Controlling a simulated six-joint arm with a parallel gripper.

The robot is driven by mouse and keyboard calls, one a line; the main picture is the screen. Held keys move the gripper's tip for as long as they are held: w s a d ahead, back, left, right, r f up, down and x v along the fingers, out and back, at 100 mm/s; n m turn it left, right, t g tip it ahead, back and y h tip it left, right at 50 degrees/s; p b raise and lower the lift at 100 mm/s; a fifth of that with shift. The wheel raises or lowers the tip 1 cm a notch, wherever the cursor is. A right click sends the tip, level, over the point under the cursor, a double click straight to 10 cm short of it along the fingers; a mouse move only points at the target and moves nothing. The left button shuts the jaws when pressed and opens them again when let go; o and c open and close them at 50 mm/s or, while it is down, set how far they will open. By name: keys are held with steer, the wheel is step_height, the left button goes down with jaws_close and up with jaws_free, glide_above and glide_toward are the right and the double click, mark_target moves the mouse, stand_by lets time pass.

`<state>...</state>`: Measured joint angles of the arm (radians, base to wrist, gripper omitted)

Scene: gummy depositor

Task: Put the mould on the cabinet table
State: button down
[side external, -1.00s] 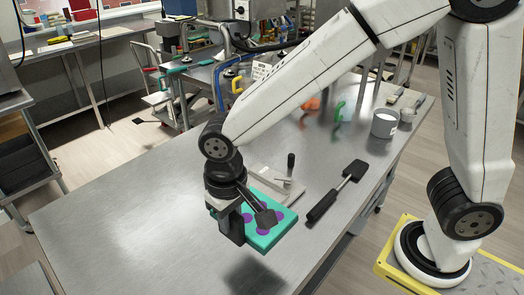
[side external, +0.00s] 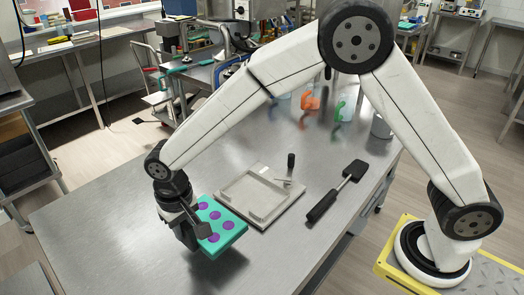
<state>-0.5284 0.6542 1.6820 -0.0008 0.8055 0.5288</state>
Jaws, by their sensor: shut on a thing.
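The mould (side external: 228,235) is a teal slab with several round purple cavities. My gripper (side external: 197,232) is shut on its left edge. The mould is held roughly level above the steel table (side external: 110,222), left of a pale square fixture. A shadow lies on the table below and to the right of it. The left edge of the mould is partly hidden by my gripper. I cannot tell which surface is the cabinet table.
The pale square fixture (side external: 262,218) with an upright black-handled lever sits close right of the mould. A black spatula (side external: 337,192) lies further right. Orange (side external: 309,98) and green (side external: 340,110) handled jugs stand at the back. The table's left side is clear.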

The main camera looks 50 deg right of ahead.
steer(key=shift+w+a+f, duration=0.25)
steer(key=shift+w+f, duration=0.25)
steer(key=shift+f, duration=0.15)
steer(key=shift+w+a+f, duration=0.2)
steer(key=shift+w+f, duration=0.25)
steer(key=shift+f, duration=0.15)
steer(key=shift+w+f, duration=0.15)
steer(key=shift+f, duration=0.05)
steer(key=shift+a+f, duration=0.1)
steer(key=shift+f, duration=1.5)
steer(key=shift+f, duration=0.1)
steer(key=c, duration=0.5)
jaws_free()
steer(key=shift+c, duration=0.2)
